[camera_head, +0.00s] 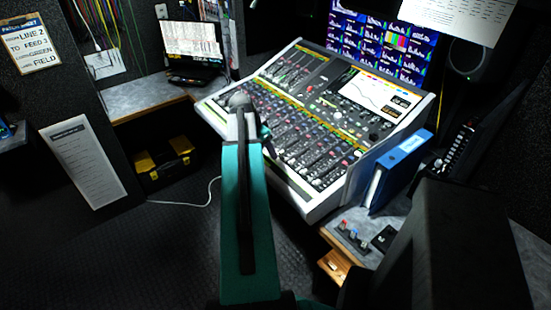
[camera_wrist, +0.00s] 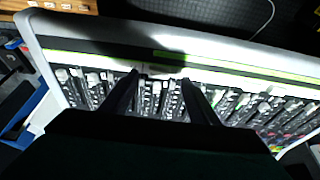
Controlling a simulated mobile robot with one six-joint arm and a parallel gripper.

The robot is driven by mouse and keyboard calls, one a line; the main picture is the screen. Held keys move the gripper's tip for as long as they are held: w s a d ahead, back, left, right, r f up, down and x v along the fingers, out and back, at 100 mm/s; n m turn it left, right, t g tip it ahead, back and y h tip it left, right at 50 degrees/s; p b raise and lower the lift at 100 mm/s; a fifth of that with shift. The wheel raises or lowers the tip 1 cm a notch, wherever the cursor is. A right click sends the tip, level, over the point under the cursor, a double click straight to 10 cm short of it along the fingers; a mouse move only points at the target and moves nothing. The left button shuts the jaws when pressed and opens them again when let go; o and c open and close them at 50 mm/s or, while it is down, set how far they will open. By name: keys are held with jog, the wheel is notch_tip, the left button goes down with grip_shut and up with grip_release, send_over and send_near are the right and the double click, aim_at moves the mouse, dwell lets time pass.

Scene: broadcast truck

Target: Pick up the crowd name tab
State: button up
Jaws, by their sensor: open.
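The sound mixing console (camera_head: 335,205) fills the middle of the head view, and its faders and front edge (camera_wrist: 85,32) fill the wrist view. My gripper (camera_wrist: 160,79) is open over the console's front edge, with its two dark fingers apart. A small pale piece (camera_wrist: 160,69) shows between the fingertips at the yellow-green strip. No lettering is legible, so I cannot tell whether it is the crowd name tab. In the head view, my teal arm reaches over the front of the console and hides part of it; the fingertips cannot be made out there.
A blue binder (camera_head: 400,171) stands right of the console, beside small items on the wooden-edged desk. A laptop (camera_head: 193,48) is at the back left. A black and yellow toolbox (camera_head: 165,162) and a white cable (camera_head: 185,204) lie on the floor. A monitor (camera_head: 383,48) stands behind.

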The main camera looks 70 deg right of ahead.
aim_at(272, 161)
jog(key=shift+d+p+x, duration=0.2)
jog(key=shift+p+x, duration=0.7)
jog(key=shift+x, duration=0.5)
jog(key=shift+p+x, duration=0.3)
jog(key=shift+x, duration=0.85)
jog(key=shift+s, duration=0.15)
jog(key=c, duration=1.1)
jog(key=shift+r, duration=0.25)
jog(key=shift+r+b, duration=0.85)
jog(key=shift+r, duration=0.55)
jog(key=w+a+b, duration=0.1)
jog(key=w+a, duration=0.1)
jog(key=w, duration=0.2)
jog(key=w+a+r+b, duration=0.1)
jog(key=w+a+b, duration=0.1)
jog(key=w, duration=0.3)
jog(key=w+a+b, duration=0.1)
jog(key=w+a, duration=0.3)
jog(key=shift+w+r, duration=0.4)
